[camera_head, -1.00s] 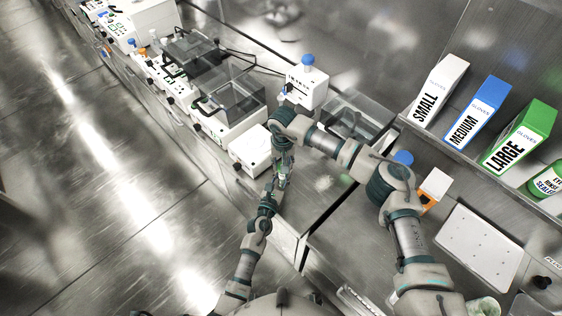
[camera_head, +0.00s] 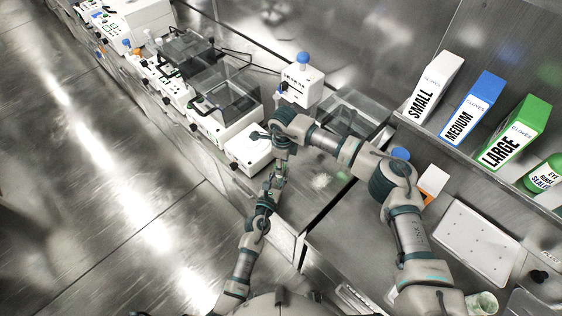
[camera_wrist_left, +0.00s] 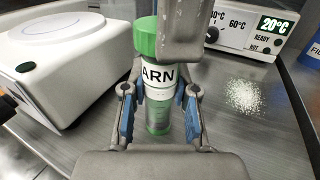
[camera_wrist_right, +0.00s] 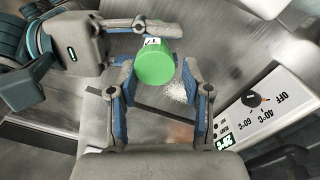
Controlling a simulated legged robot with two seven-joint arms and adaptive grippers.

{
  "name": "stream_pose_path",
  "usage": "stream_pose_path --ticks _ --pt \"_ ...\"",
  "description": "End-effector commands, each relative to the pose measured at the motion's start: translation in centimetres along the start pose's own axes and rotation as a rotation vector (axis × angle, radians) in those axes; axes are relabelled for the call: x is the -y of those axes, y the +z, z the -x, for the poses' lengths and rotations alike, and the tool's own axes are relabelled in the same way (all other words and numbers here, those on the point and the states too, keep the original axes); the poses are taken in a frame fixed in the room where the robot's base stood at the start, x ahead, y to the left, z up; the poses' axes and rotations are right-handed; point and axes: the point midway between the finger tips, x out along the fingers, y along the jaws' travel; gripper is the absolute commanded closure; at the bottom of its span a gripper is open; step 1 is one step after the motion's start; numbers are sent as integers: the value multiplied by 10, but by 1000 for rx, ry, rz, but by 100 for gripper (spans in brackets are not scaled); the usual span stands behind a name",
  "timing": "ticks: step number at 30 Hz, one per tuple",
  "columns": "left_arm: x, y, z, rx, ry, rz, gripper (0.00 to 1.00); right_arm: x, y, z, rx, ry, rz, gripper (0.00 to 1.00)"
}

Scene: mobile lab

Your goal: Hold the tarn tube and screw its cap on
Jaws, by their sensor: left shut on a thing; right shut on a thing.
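The tarn tube (camera_wrist_left: 158,115) is clear with green in its lower part and a white label reading "ARN". It stands nearly upright, slightly tilted in the left wrist view. My left gripper (camera_wrist_left: 158,94) is shut around the tube's body. The green cap (camera_wrist_left: 146,38) sits at the tube's top; how tightly it is seated cannot be told. In the right wrist view the cap (camera_wrist_right: 154,63) lies between the fingers of my right gripper (camera_wrist_right: 158,76), which is shut on it from above. In the head view both grippers meet, with the tube mostly hidden.
A white round-topped device (camera_wrist_left: 62,55) stands close left of the tube. A heater with a 20°C display (camera_wrist_left: 258,28) is behind it. White powder (camera_wrist_left: 243,96) lies on the bench. Glove boxes (camera_head: 474,107) and a white tray (camera_head: 465,240) are at right.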

Motion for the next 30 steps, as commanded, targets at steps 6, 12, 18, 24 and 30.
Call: stream_pose_path --ticks 6,12,18,24,30 --pt "0 -2 1 -4 -1 1 100 1 -3 2 9 -10 -584 63" --pt "-1 -3 2 -5 2 1 100 -1 -4 2 12 -11 -1031 64" --pt "-3 -4 2 -5 6 1 100 -1 -5 1 9 -12 -1019 37" --pt "-2 -3 1 -5 4 1 100 -2 -4 1 8 -9 -1016 22" --pt "-1 -3 1 -6 1 1 100 -3 -3 2 8 -7 -1013 22"
